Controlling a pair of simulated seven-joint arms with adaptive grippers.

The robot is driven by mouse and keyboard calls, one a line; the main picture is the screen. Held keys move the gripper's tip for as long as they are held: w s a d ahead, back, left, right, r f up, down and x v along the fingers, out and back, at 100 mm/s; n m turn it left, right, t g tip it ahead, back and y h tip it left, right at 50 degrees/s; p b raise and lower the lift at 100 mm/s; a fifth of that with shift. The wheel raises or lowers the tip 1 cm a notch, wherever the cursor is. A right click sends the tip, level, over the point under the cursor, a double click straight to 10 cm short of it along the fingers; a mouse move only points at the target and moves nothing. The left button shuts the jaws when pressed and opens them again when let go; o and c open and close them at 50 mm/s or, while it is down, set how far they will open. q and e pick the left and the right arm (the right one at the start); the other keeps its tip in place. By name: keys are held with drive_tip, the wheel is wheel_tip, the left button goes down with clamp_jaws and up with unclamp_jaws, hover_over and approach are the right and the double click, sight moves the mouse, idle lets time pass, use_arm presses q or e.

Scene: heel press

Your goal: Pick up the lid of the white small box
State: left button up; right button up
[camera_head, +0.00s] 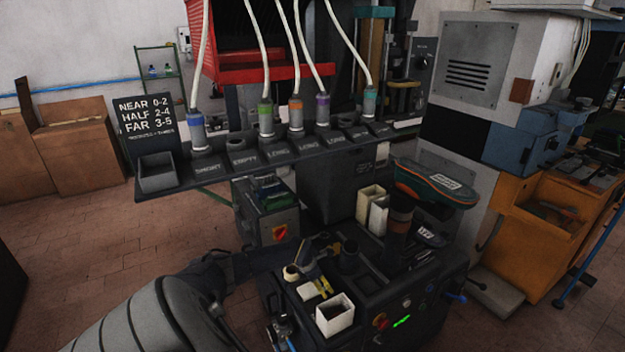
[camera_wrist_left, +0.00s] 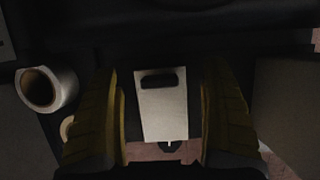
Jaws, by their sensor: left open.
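The white small box (camera_head: 335,318) stands open at the top near the front of the black machine top. A flat cream-white plate (camera_head: 309,291), which looks like the lid, lies just behind and left of it. My left gripper (camera_head: 318,278) is over this plate, with a yellow finger showing. In the left wrist view, the plate (camera_wrist_left: 162,118) has a dark slot near one end and lies between my two spread yellow fingers (camera_wrist_left: 160,105). Gaps show on both sides, so it is not gripped. My right gripper is not in view.
A cream roll (camera_head: 291,273) stands left of the plate; it also shows in the left wrist view (camera_wrist_left: 46,88). A black cylinder (camera_head: 349,257) rises behind. Taller white boxes (camera_head: 372,207) and a shoe (camera_head: 436,182) on a post stand farther back.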

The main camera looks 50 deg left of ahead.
use_arm(q)
drive_tip(key=shift+c, duration=0.4)
drive_tip(key=c, duration=0.9)
drive_tip(key=shift+r, duration=0.15)
